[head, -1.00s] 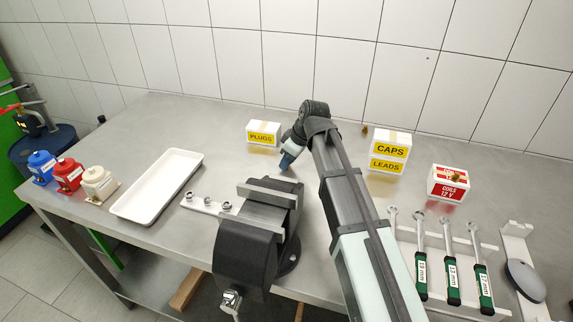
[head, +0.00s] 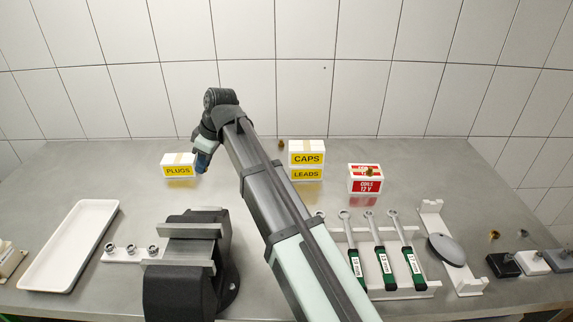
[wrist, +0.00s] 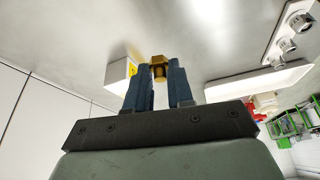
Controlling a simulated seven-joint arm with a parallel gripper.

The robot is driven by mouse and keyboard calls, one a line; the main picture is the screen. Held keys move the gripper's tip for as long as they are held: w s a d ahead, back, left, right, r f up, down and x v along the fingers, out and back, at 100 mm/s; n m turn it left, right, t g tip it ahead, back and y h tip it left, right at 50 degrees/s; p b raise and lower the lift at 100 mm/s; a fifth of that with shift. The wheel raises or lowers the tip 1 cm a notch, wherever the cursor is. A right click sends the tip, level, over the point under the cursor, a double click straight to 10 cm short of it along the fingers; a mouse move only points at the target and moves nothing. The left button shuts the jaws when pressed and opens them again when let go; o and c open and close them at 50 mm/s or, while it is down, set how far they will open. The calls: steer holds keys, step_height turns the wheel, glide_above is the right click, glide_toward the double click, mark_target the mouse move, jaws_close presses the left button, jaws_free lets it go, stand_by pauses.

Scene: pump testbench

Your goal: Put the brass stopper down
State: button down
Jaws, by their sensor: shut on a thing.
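The brass stopper (wrist: 158,68) shows between the fingertips in the wrist view, with a hexagonal-looking end. My gripper (wrist: 160,78) is shut on it with its two blue fingers. In the head view my gripper (head: 203,163) is just right of the PLUGS box (head: 178,170), fingers pointing down. The stopper is not discernible there. The same box (wrist: 119,75) shows beside the fingers in the wrist view. I cannot tell how high the stopper is above the bench (head: 130,205).
The CAPS and LEADS boxes (head: 306,160) stand right of my arm, with a brass piece (head: 281,145) behind. A red-and-white box (head: 365,182) carries another brass piece. A vise (head: 190,260), white tray (head: 68,245) and wrenches (head: 380,250) are nearer the front. Bench left of the PLUGS box is clear.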

step_height(320, 180, up, 12)
steer(key=w+d+m+t+h, duration=0.1)
steer(key=w+d+m, duration=0.3)
steer(key=d, duration=1)
steer(key=w+d+m+t+h, duration=0.1)
steer(key=w+d+m, duration=0.3)
steer(key=d, duration=1)
steer(key=m+t+h, duration=0.2)
steer(key=m, duration=0.6)
glide_above(364, 179)
steer(key=w+d, duration=0.3)
steer(key=w, duration=0.1)
steer(key=shift+w+f, duration=0.15)
steer(key=shift+f, duration=3.6)
steer(key=shift+w+f, duration=0.1)
steer(key=shift+f, duration=3.65)
steer(key=shift+f+g, duration=0.1)
steer(key=shift+g, duration=0.2)
steer(key=c, duration=1)
jaws_free()
